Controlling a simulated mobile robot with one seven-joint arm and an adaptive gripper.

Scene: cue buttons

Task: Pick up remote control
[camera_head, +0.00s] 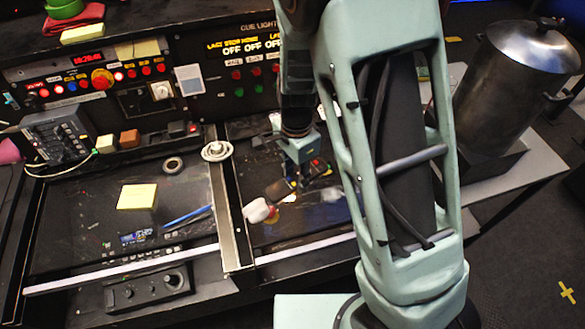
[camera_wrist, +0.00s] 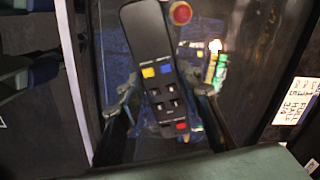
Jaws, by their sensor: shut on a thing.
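The remote control is a long dark handset with yellow, blue and red buttons. It fills the middle of the wrist view (camera_wrist: 160,75). My gripper (camera_wrist: 163,100) has a finger on each side of it and is shut on it. In the head view my gripper (camera_head: 306,172) is low over the right part of the console desk, with the remote's dark end (camera_head: 278,189) sticking out to its left. My arm hides part of that area. I cannot tell whether the remote still touches the desk.
Small white clutter (camera_head: 257,211) lies close to the left of the gripper. A raised metal strip (camera_head: 232,215) divides the desk. A yellow note pad (camera_head: 137,197) and blue pen (camera_head: 187,215) lie left of it. A large metal urn (camera_head: 510,85) stands at the right.

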